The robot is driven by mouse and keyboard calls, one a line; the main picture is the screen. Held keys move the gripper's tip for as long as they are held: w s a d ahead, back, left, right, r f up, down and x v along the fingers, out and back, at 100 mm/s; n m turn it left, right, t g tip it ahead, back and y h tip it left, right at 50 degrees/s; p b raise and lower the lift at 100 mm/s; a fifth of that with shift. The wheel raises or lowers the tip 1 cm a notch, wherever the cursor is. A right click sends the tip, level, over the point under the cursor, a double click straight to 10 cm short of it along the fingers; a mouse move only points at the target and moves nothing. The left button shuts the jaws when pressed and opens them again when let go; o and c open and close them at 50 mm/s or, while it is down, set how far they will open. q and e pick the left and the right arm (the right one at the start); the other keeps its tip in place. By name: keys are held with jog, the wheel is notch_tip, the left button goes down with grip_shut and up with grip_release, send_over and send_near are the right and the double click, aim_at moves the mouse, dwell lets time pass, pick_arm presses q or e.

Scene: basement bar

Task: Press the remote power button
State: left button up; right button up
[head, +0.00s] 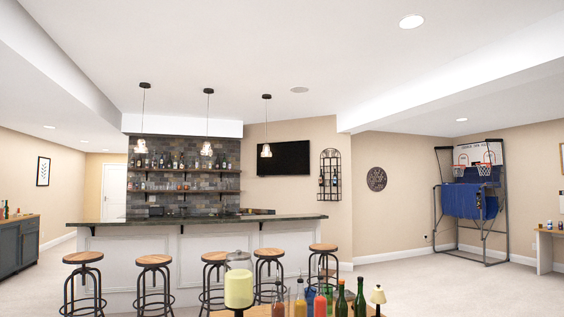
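I cannot make out a remote in the head view. A black wall-mounted television (283,158) with a dark screen hangs on the beige wall right of the bar shelves. Neither of my grippers is in view, so I cannot see where they are or whether they hold anything.
Close in front stands a small wooden surface crowded with several bottles (341,301) and a yellow-filled jar (239,285). Beyond it are a white bar (200,250) and several stools (154,262). A basketball arcade game (470,200) stands at right. Carpet (420,285) at right is open.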

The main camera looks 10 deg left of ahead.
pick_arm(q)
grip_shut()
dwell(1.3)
